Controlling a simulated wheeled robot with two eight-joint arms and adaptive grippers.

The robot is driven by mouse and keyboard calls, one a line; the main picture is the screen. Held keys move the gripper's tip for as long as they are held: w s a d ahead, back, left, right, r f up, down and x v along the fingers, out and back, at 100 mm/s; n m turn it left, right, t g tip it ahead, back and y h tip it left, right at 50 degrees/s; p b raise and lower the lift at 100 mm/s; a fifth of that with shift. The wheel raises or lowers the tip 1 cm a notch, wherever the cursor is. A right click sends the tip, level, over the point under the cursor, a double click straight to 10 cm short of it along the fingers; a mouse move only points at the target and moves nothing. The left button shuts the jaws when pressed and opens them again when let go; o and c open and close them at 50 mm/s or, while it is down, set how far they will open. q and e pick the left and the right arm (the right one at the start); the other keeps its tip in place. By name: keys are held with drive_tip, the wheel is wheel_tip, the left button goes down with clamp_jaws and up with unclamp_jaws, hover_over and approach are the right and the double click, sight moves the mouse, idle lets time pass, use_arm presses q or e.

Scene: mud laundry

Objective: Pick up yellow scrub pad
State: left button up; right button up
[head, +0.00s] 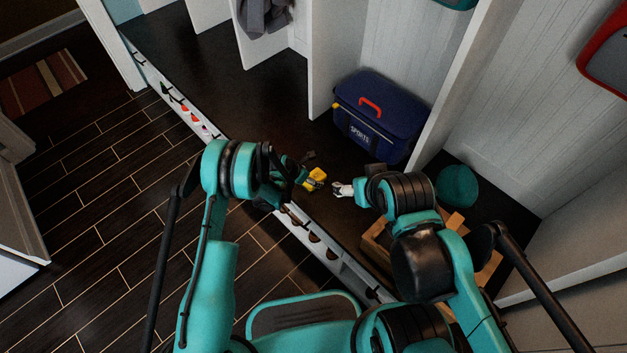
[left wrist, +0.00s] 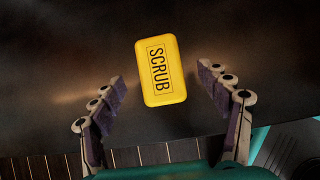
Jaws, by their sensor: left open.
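The yellow scrub pad (head: 315,179) lies on the dark bench top, just beyond my left gripper (head: 306,170) in the head view. In the left wrist view the yellow scrub pad (left wrist: 160,70) shows whole, with "SCRUB" printed on it. My left gripper (left wrist: 162,80) is open there, with one finger on each side of the pad's near part in the picture and gaps on both sides. Its height above the pad is hard to tell. My right gripper (head: 342,189) is a little to the right of the pad; its finger opening is too small to make out.
A blue sports cooler (head: 375,115) with a red handle stands behind on the bench. A teal beanie (head: 457,186) and a wooden crate (head: 378,255) are to the right. White dividers (head: 322,60) rise from the bench. Shoes sit in cubbies below its front edge.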

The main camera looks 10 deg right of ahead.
sight(314, 177)
use_arm(q)
drive_tip(key=b+x, duration=0.1)
drive_tip(key=x, duration=0.3)
drive_tip(key=shift+f+b, duration=0.2)
drive_tip(key=shift+b, duration=0.2)
drive_tip(key=shift+r, duration=0.1)
drive_tip(key=shift+c, duration=0.6)
drive_tip(key=c, duration=1.2)
drive_tip(key=shift+c, duration=0.2)
